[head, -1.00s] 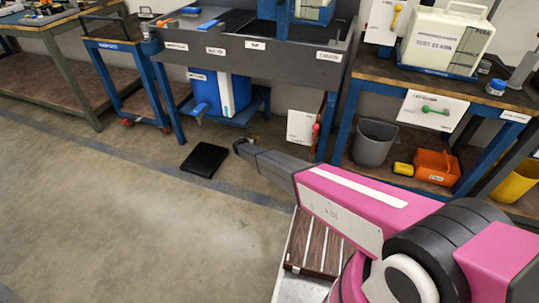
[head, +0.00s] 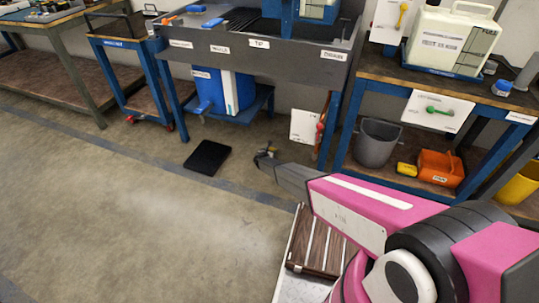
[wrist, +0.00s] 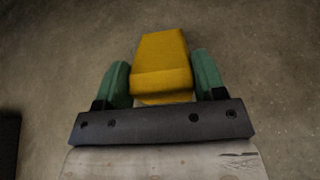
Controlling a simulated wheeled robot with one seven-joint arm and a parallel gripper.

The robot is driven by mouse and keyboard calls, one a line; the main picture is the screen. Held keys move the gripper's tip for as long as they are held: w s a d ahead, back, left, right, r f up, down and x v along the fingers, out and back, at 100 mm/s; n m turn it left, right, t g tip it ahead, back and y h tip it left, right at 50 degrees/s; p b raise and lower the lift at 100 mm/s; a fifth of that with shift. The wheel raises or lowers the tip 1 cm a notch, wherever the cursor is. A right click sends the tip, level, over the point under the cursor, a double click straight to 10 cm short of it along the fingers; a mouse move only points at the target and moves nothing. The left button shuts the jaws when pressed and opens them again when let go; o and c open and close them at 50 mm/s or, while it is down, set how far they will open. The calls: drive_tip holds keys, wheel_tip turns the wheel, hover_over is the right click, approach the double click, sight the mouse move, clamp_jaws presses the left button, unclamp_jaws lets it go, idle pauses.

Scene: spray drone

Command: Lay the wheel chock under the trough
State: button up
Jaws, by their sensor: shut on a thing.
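The yellow wheel chock (wrist: 162,62) shows in the wrist view between the two green fingers of my gripper (wrist: 163,82). My gripper is shut on it, with bare concrete floor beyond. In the head view my gripper (head: 265,156) is small, at the far end of the pink and grey arm, in front of the trough. The trough (head: 285,58) is a dark grey, labelled basin on blue legs at the top middle. In the head view the chock is too small to make out clearly.
A flat black mat (head: 207,157) lies on the floor left of my gripper. A blue and white container (head: 225,92) stands on the shelf under the trough. A grey bin (head: 376,142) and an orange box (head: 440,168) are to the right. The floor at left is clear.

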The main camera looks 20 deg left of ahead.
drive_tip(key=shift+f, duration=0.8)
drive_tip(key=shift+f, duration=0.2)
drive_tip(key=o, duration=1.1)
drive_tip(key=shift+s+r, duration=0.25)
drive_tip(key=shift+r, duration=0.05)
drive_tip(key=v, duration=1.1)
drive_tip(key=shift+s, duration=0.25)
